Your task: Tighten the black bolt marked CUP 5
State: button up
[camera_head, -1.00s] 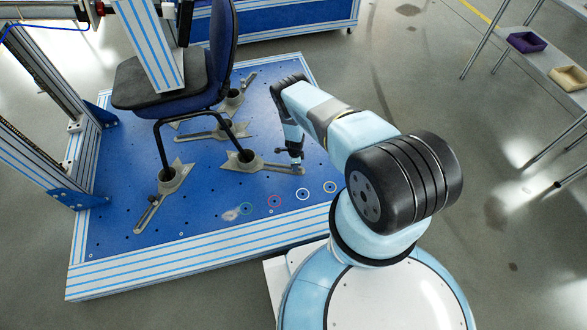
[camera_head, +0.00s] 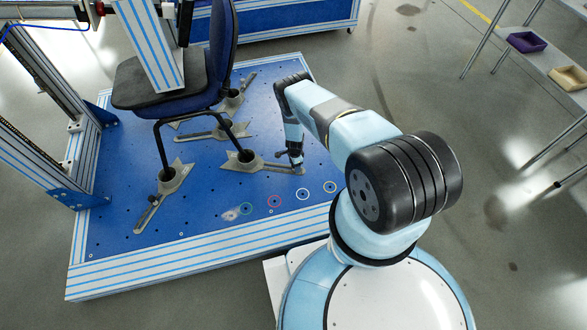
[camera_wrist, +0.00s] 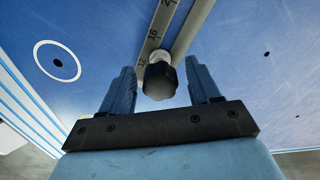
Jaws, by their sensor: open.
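In the wrist view a black bolt knob (camera_wrist: 160,81) sits at the end of a grey slotted bar with number marks (camera_wrist: 172,22). I cannot read any CUP 5 label. My gripper (camera_wrist: 160,88) is open, with one blue finger on each side of the knob and gaps to both. In the head view my gripper (camera_head: 297,168) is low over the blue platform, at the right end of the bar (camera_head: 272,167) that runs from a grey cup (camera_head: 247,157). The knob is too small to make out there.
A chair (camera_head: 165,80) stands with its legs in cups on the blue platform (camera_head: 115,235). A frame post (camera_head: 40,75) stands at left. A shelf with bins (camera_head: 526,42) is at far right.

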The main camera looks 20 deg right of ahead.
jog(key=shift+n, duration=0.3)
jog(key=n, duration=0.3)
jog(key=shift+n, duration=0.4)
jog(key=shift+n, duration=2)
jog(key=n, duration=0.4)
jog(key=shift+c, duration=0.3)
